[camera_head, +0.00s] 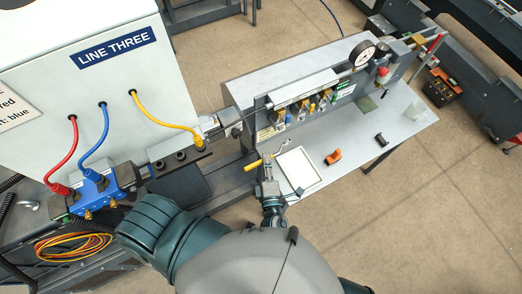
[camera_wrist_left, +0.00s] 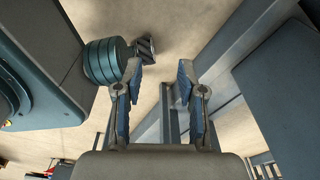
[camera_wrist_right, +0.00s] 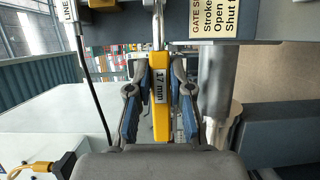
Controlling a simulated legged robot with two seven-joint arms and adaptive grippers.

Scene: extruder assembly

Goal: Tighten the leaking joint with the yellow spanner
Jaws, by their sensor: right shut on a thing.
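My right gripper (camera_wrist_right: 160,100) is shut on the yellow spanner (camera_wrist_right: 160,112), whose handle reads 17 mm. The spanner's silver shaft points away from the gripper, across a dark panel edge. In the head view, my right gripper (camera_head: 267,170) is above the near left side of a white tray, with the yellow handle (camera_head: 253,165) out to its left. My left gripper (camera_wrist_left: 157,85) is open and empty, with floor and a grey frame beyond it. It cannot be made out in the head view. I cannot tell which joint leaks; no drip shows.
The pale table (camera_head: 345,185) holds the white tray (camera_head: 309,186), an orange item (camera_head: 333,157) and a black item (camera_head: 379,139). A gauge (camera_head: 362,53) tops the machine behind.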

